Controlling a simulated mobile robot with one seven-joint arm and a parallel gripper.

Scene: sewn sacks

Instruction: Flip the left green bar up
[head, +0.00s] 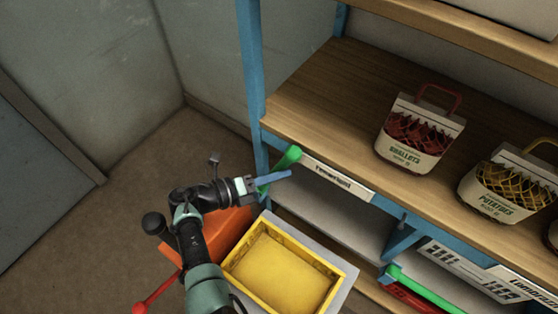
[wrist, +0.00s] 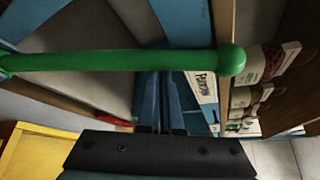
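The left green bar (head: 288,158) is at the left end of the shelf unit, by the blue post, and slants down at the edge below the wooden shelf. In the wrist view the green bar (wrist: 120,61) runs across the picture, with a round knob at its right end. My gripper (head: 288,174) has its blue fingers across the bar; they hide its middle in the head view. In the wrist view the fingers (wrist: 162,80) lie close together and pass behind the bar, with nothing seen between them. Whether they touch the bar is unclear.
A yellow crate (head: 327,268) stands below the gripper. A second green bar (head: 425,288) is at the lower right. Sacks of shallots (head: 413,145) and potatoes (head: 497,203) stand on the wooden shelf (head: 330,100). A white label strip (head: 338,178) is on the shelf edge. Floor at left is clear.

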